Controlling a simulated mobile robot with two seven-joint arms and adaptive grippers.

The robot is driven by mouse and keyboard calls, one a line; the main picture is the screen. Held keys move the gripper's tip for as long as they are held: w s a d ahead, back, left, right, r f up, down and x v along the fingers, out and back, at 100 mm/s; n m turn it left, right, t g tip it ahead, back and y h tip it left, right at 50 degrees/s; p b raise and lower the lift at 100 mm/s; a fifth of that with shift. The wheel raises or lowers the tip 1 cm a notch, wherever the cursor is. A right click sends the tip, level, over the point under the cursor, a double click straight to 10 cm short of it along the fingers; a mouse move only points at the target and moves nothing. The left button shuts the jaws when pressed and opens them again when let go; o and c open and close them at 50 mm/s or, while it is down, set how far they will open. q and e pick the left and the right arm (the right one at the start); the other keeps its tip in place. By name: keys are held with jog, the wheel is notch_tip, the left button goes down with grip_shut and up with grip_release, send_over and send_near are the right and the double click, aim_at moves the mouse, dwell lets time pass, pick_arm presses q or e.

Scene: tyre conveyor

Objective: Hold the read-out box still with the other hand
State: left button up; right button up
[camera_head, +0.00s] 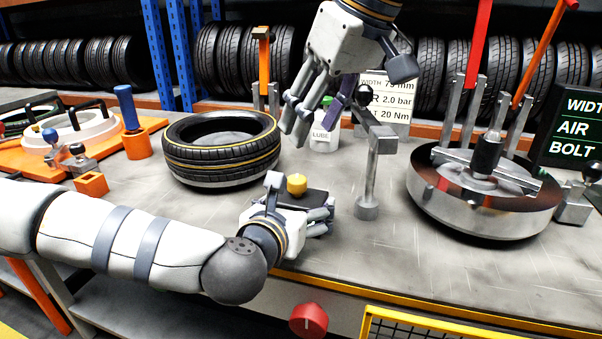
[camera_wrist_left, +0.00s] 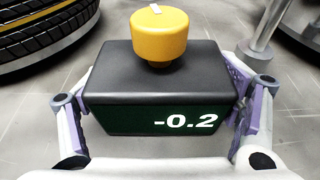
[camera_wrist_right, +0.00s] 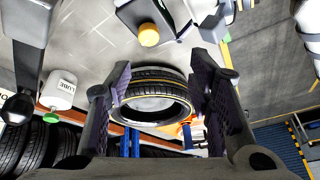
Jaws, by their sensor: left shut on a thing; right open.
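The read-out box (camera_wrist_left: 160,90) is black with a yellow knob (camera_wrist_left: 160,35) on top. Its green face reads -0.2 in the left wrist view. In the head view the box (camera_head: 298,198) stands on the grey bench, its yellow knob (camera_head: 297,184) upward. My left gripper (camera_wrist_left: 165,108) is shut on the box, one finger at each side. My right gripper (camera_head: 292,122) is open and empty, above the bench between the tyre and the white bottle. In the right wrist view the box (camera_wrist_right: 138,17) is at the top, away from my right fingers (camera_wrist_right: 165,95).
A tyre with yellow lines (camera_head: 220,148) lies on the bench at the left. A white LUBE bottle (camera_head: 324,132) stands behind the box, and a metal post (camera_head: 370,180) to its right. A round metal fixture (camera_head: 485,195) stands at the right. The bench's front right is clear.

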aim_at(299, 179)
jog(key=shift+h, duration=0.4)
jog(key=x, duration=0.7)
jog(key=d+x, duration=0.1)
jog(key=x, duration=0.3)
jog(key=shift+w+a+f, duration=0.1)
jog(key=shift+w+f, duration=0.25)
jog(key=shift+w, duration=0.05)
grip_shut()
jog(key=shift+w+n+g+y, duration=0.1)
jog(key=shift+n+g+y, duration=0.25)
jog(key=shift+n, duration=1.35)
grip_release()
jog(key=shift+r, duration=0.1)
